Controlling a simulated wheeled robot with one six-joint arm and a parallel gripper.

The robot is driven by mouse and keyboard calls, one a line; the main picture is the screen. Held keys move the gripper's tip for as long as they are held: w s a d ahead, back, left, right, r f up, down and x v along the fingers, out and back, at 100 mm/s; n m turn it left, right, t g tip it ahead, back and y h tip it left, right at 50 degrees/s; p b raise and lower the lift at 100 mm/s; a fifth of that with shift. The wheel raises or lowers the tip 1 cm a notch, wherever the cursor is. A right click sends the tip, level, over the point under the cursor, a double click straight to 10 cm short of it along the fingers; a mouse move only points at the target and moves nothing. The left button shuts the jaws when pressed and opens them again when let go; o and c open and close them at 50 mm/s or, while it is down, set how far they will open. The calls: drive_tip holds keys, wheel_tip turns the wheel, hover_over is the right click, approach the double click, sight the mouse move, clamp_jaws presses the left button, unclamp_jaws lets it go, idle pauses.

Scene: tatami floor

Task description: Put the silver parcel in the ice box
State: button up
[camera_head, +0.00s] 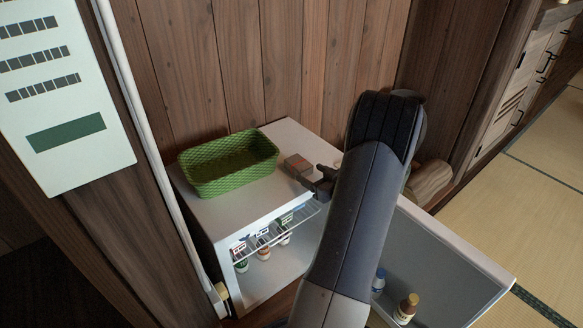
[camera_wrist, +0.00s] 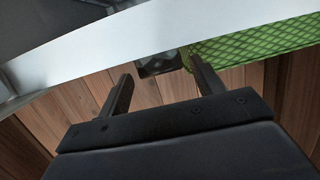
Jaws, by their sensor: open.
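A small grey box with a reddish mark, which looks like the silver parcel (camera_head: 298,165), lies on top of a white ice box (camera_head: 292,134). The ice box's door (camera_head: 455,245) is open to the right, and its inside shows. My gripper (camera_head: 322,182) is open beside the parcel, at its right near the top's edge. In the wrist view the parcel (camera_wrist: 160,63) shows dark beyond and between the open fingers of my gripper (camera_wrist: 158,76). I cannot tell whether they touch it. My arm hides part of the ice box and door.
A green woven basket (camera_head: 228,165) stands on the ice box top, left of the parcel. Several small bottles (camera_head: 263,247) stand inside under a wire shelf (camera_head: 285,222). Bottles (camera_head: 405,308) also sit in the door. A wooden wall (camera_head: 300,60) rises close behind.

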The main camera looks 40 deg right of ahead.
sight(299, 165)
drive_tip(key=b+x, duration=0.3)
drive_tip(key=x, duration=0.3)
drive_tip(key=shift+w+f, duration=0.1)
drive_tip(key=shift+w, duration=0.25)
drive_tip(key=shift+w+d, duration=0.1)
drive_tip(key=shift+w, duration=0.15)
drive_tip(key=shift+c, duration=0.2)
drive_tip(key=c, duration=0.9)
